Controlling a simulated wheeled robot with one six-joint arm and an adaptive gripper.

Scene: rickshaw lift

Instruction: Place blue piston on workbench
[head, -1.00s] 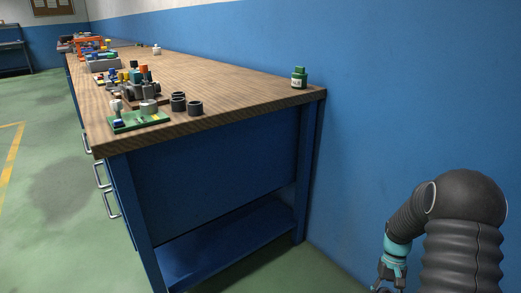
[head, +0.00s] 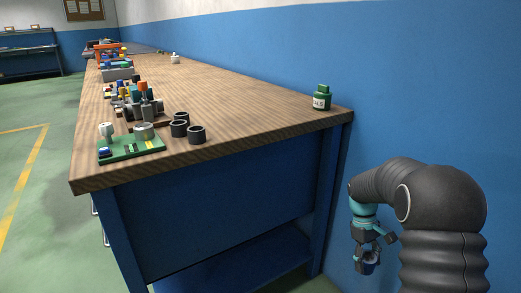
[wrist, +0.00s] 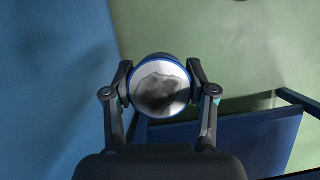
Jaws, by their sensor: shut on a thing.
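My gripper (head: 367,268) hangs low at the right in the head view, beside the near right end of the workbench (head: 235,98) and below its top. In the wrist view my gripper (wrist: 160,80) is shut on the blue piston (wrist: 160,87). The piston shows end-on as a round, pale metallic face with a dark patch and a blue rim, one finger on each side. In the head view the piston is hard to make out between the fingers. The workbench has a brown wooden top and a blue body.
A green board (head: 130,148), black rings (head: 196,135) and several small parts line the left side. The middle of the top is clear. A blue wall (head: 430,80) runs along the right.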

